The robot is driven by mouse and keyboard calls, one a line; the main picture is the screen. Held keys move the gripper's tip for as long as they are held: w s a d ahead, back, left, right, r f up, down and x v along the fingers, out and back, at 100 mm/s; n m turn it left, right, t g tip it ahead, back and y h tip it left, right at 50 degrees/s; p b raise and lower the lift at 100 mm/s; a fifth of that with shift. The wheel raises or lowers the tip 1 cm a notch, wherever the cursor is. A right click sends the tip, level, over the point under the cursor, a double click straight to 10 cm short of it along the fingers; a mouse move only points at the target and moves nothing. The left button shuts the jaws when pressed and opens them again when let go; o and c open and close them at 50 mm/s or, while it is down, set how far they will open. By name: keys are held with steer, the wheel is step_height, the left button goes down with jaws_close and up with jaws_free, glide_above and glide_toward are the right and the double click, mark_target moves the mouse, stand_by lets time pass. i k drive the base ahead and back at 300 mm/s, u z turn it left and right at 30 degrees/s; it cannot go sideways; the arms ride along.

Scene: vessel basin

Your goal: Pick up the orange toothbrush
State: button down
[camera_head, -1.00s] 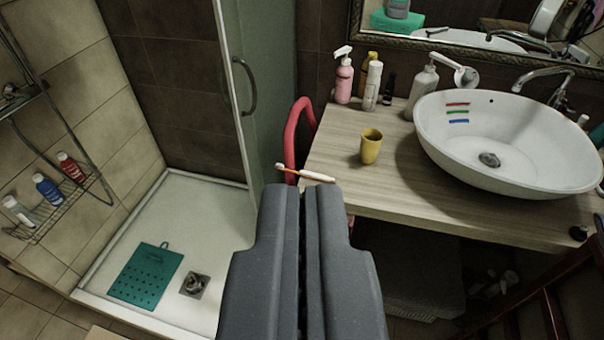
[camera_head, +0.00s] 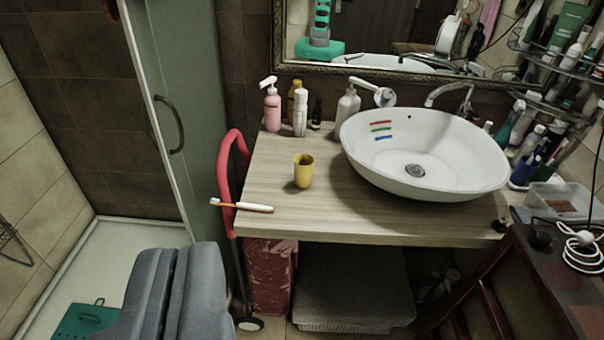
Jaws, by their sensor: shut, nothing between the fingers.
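The orange toothbrush (camera_head: 241,206), orange and white, lies at the front left corner of the wooden counter (camera_head: 320,222). Its bristle end points left and sticks out past the counter's left edge, by the red curved rail. My gripper (camera_head: 182,250) is shut and empty at the lower left of the picture. In the picture it is below and left of the toothbrush, with a clear gap between them.
A yellow cup (camera_head: 303,171) stands behind the toothbrush. A white basin (camera_head: 425,155) fills the counter's right part. Bottles (camera_head: 300,113) stand along the wall. A red curved rail (camera_head: 226,180) and a glass shower door (camera_head: 185,110) are at left.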

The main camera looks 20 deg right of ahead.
mark_target(247, 206)
steer(key=z, duration=1.9)
steer(key=i, duration=0.8)
steer(key=u, duration=2.1)
steer(key=i, duration=1)
steer(key=u, duration=0.05)
